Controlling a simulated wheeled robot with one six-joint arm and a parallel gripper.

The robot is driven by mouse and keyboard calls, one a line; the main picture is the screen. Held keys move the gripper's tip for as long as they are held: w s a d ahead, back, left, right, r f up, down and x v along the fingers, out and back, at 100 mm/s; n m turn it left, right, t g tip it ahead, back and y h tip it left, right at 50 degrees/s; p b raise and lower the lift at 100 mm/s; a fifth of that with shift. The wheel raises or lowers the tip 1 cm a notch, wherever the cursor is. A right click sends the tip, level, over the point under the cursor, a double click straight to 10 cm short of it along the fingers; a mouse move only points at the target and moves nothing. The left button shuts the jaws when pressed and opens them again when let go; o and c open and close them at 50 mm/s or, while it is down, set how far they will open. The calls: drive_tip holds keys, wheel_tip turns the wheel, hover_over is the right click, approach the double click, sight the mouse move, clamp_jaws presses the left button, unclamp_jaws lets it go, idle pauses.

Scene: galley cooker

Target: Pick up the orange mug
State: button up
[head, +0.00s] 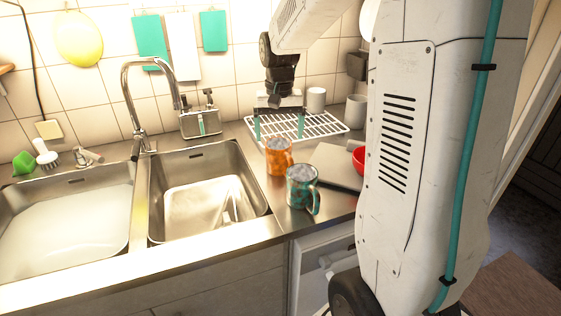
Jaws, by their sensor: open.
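The orange mug (276,160) stands upright on the steel counter, just right of the right-hand sink basin. Something pale grey shows at its mouth. A teal mug (300,190) with a handle stands in front of it and slightly to the right, close to it. My gripper (279,127) points down above and behind the orange mug, over the left part of the white wire rack. Its two teal-tipped fingers are spread apart with nothing between them. I cannot tell the exact height of the fingertips above the rack.
The white wire rack (325,127) lies behind the mugs, with pale cups (356,111) at its back right. A grey board (333,168) and a red bowl (359,158) are to the right. A tall tap (128,92) and two sink basins (205,205) are left. My arm hides the far right.

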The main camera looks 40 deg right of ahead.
sight(279, 154)
drive_tip(key=f, duration=0.5)
drive_tip(key=w+f, duration=0.1)
drive_tip(key=f, duration=0.2)
drive_tip(key=shift+d+f, duration=0.35)
drive_tip(key=shift+c, duration=0.3)
drive_tip(key=c, duration=1.1)
wheel_tip(279, 154, up, 10)
drive_tip(key=shift+a+r, duration=0.1)
drive_tip(key=shift+c, duration=0.2)
